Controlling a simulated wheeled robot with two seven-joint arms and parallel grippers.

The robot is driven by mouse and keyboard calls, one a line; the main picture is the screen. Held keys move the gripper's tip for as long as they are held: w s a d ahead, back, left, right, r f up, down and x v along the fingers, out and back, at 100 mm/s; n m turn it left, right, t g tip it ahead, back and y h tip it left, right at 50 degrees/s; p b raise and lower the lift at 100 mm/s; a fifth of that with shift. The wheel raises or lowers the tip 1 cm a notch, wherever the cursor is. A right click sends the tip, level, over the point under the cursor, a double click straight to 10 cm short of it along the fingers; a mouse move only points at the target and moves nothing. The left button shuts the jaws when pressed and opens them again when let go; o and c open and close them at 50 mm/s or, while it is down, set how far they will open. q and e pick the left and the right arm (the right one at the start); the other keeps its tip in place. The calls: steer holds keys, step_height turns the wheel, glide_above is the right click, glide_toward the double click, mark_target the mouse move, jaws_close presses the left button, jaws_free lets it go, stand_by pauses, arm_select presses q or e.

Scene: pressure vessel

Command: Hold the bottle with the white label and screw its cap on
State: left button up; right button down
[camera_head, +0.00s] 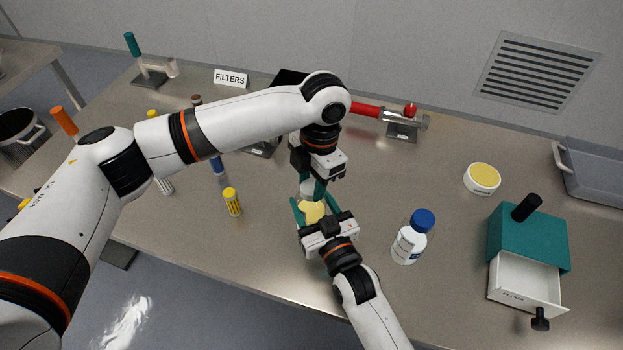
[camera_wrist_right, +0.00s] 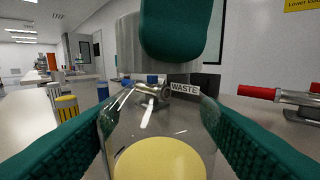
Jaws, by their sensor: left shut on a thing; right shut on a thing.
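My right gripper (camera_head: 318,208) is shut on a clear bottle (camera_wrist_right: 150,118) that stands upright between its teal fingers. A round yellow patch (camera_wrist_right: 160,160), perhaps its label, shows low on this bottle; I see no white label on it. My left gripper (camera_head: 312,188) points down from above and is shut on a grey-white cap (camera_wrist_right: 130,45). The cap is directly over the bottle's top; whether it touches the neck is unclear. One left finger (camera_wrist_right: 172,30) hides part of the cap. Another bottle (camera_head: 408,243), with a white label and blue cap, stands apart on the right.
A teal box with an open white drawer (camera_head: 515,283) stands at the right. A round yellow-topped container (camera_head: 482,179) is behind it. A yellow cylinder (camera_head: 232,202) stands left of the grippers. A red-handled fixture (camera_head: 402,130) is at the back. Bare tabletop lies around the blue-capped bottle.

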arm_select(q)
steer(key=shift+m, duration=0.5)
steer(key=o, duration=0.9)
steer(key=shift+r, duration=2.25)
